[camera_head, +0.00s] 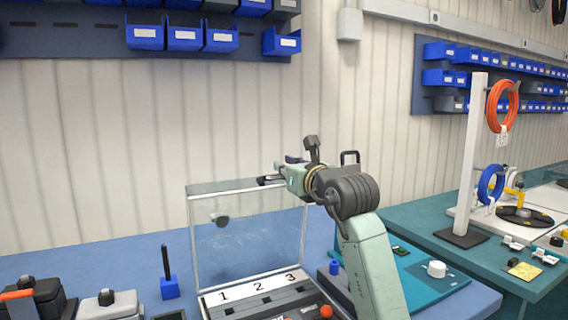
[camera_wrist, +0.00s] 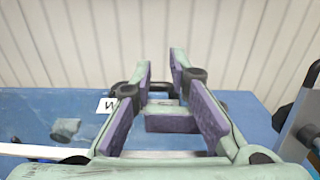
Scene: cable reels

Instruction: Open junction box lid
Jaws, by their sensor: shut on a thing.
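The clear junction box lid (camera_head: 245,235) stands upright, with a pale frame and a dark round knob (camera_head: 219,220) on its left part. The box (camera_head: 262,290) lies at its foot, with a white strip (camera_head: 250,289) marked 1, 2, 3. My gripper (camera_head: 268,181) is at the lid's top edge, right of its middle, and is shut on the lid. In the wrist view my gripper (camera_wrist: 161,78) shows purple pads with a gap between them. A pale lid edge (camera_wrist: 30,150) runs in from the left there. The exact contact is hidden.
A blue block with a black post (camera_head: 169,285) stands left of the box. Dark and grey knobbed boxes are at the lower left. A small blue piece (camera_head: 334,268) and a white knob (camera_head: 436,269) are on the right. A white post (camera_head: 474,150) holds an orange coil (camera_head: 502,106).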

